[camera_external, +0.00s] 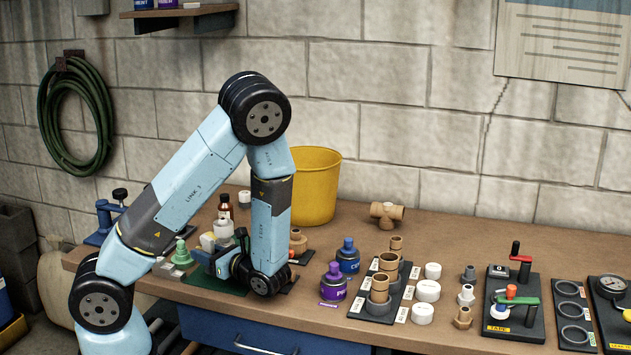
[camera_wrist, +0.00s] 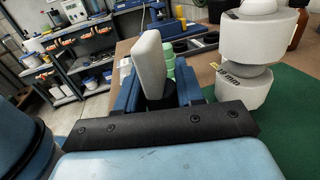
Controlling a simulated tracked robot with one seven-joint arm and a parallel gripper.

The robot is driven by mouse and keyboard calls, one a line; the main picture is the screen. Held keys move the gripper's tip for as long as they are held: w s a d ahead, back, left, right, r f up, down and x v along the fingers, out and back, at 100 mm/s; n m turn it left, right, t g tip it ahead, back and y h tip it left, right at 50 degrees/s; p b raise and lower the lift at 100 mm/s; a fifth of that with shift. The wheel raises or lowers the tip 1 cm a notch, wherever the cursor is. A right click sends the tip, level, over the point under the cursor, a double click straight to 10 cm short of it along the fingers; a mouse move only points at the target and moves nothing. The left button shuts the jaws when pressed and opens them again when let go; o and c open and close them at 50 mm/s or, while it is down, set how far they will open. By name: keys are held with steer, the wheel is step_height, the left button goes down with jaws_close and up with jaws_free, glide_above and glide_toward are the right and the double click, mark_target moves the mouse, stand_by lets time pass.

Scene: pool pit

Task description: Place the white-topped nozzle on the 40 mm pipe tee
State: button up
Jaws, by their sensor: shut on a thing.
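My gripper (camera_external: 208,256) is low over the left part of the bench. In the wrist view, its blue fingers (camera_wrist: 158,92) are shut on a pale, slab-shaped piece with a dark lower part, which looks like the white-topped nozzle (camera_wrist: 149,58); its pale top also shows in the external view (camera_external: 207,241). Its lower end is hidden, so I cannot tell whether it still touches a support. A brown tee-shaped pipe fitting (camera_external: 386,212) lies at the back of the bench, right of the yellow bucket; no size is readable on it.
A green nozzle (camera_external: 182,253) stands just beyond my fingertips. A white, waisted piece with a "mm" label (camera_wrist: 258,45) stands close on the wrist view's right. Purple (camera_external: 333,282) and blue (camera_external: 348,257) bottles and upright brown pipes (camera_external: 389,262) stand right of my arm. Bench around the tee is clear.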

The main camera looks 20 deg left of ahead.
steer(key=shift+f, duration=0.55)
steer(key=o, duration=1)
steer(key=shift+o, duration=0.2)
